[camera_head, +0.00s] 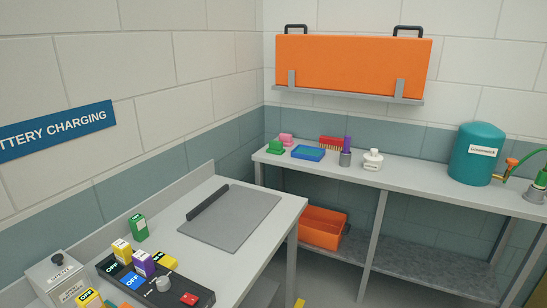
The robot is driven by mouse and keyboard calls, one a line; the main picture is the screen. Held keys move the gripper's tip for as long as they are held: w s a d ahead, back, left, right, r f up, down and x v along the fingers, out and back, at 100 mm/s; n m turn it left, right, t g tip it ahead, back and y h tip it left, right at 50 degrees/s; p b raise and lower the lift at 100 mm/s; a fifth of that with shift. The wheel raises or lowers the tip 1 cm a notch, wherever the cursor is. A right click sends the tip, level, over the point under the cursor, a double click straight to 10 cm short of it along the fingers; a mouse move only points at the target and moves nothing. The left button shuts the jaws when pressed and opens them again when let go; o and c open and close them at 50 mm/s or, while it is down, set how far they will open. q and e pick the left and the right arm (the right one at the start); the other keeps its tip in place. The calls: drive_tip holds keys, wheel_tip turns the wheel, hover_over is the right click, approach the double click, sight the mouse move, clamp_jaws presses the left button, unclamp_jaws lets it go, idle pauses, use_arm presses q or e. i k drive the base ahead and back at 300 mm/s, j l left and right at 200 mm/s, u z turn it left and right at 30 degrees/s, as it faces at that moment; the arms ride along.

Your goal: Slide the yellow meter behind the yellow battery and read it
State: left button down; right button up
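A yellow block with a white label (121,251) stands upright at the black charging unit (205,299) on the left bench; it looks like a battery. A purple block with a white label (143,263) stands beside it. A yellow piece (166,262) lies behind the purple block. Another yellow piece with a dark display (88,299) is at the bottom left, partly cut off; which yellow piece is the meter I cannot tell. Neither gripper is in view.
A green block (138,228) stands at the bench's back. A grey box (60,283) is at its left end. A grey mat (236,219) with a black bar (208,202) lies farther along. The right bench (420,187) holds small items and a teal tank (477,155).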

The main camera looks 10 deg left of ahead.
sight(163, 259)
drive_tip(key=u, duration=1.3)
drive_tip(key=i+l+u, duration=0.15)
drive_tip(key=l, duration=0.25)
drive_tip(key=i+l+u, duration=0.15)
drive_tip(key=l, duration=0.25)
drive_tip(key=i, duration=0.05)
